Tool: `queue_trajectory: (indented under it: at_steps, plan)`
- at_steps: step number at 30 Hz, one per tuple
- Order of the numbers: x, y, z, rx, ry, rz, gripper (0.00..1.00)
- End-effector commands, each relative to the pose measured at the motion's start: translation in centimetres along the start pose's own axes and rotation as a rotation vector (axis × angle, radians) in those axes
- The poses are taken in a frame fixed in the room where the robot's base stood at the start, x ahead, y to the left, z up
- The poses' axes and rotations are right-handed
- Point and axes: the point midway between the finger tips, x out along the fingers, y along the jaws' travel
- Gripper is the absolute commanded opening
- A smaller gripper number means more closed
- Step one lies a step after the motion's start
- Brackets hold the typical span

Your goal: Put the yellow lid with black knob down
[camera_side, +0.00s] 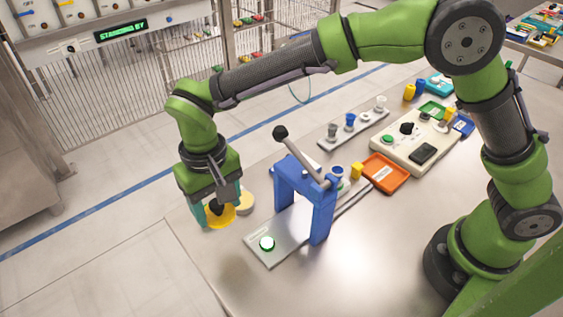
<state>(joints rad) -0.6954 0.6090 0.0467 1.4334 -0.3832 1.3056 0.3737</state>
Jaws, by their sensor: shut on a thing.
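The yellow lid with black knob (220,217) hangs below my gripper (216,208) at the table's left corner. My gripper is shut on its black knob, mostly hidden between the teal fingers. The lid looks roughly level and seems to be above the surface; its exact height is hard to tell. A pale cream round piece (245,203) shows just right of the lid, partly hidden behind it.
Behind are an orange tray (386,173), a control box (415,140) and a rack of small cups (352,128). The front tabletop is clear.

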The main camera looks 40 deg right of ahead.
Motion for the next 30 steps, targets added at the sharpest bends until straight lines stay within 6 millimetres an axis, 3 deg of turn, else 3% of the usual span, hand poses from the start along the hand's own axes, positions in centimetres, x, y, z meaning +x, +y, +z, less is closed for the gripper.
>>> queue_trajectory:
  at_steps: [3,9,18,30]
  plan:
    - [0.2,-0.9,0.8,-0.215,0.004,0.002,0.33]
    - [0.7,-1.0,0.8,-0.379,0.011,0.007,0.33]
    - [5.8,-0.9,0.8,-0.392,0.009,0.007,0.33]
    - [10.2,-0.9,0.7,-0.390,0.011,0.005,0.33]
